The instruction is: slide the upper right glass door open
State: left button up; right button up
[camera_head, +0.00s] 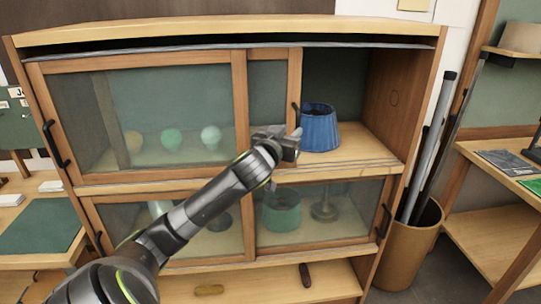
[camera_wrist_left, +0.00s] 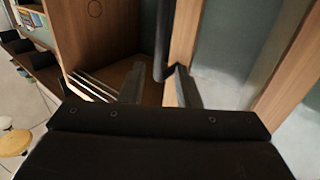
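The upper right glass door (camera_head: 293,75) has a wooden frame and stands slid to the left, mostly overlapping the upper left door (camera_head: 240,100). The right part of the upper compartment is uncovered. The door's dark bar handle (camera_head: 296,112) is on its right stile; it also shows in the left wrist view (camera_wrist_left: 162,40). My left gripper (camera_head: 292,138) is at the lower end of this handle. In the left wrist view its fingers (camera_wrist_left: 160,82) are apart, with the handle's end between or just beyond the tips; contact is unclear. My right gripper is out of view.
A blue lampshade (camera_head: 319,128) stands on the upper shelf just right of my left gripper. Lower glass doors (camera_head: 250,212) are below my arm. A bin (camera_head: 408,245) with long tubes stands right of the cabinet, beside a wooden shelf unit (camera_head: 490,235).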

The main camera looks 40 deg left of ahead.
pick_arm(q)
jog(key=b+v, duration=0.2)
jog(key=v, duration=0.9)
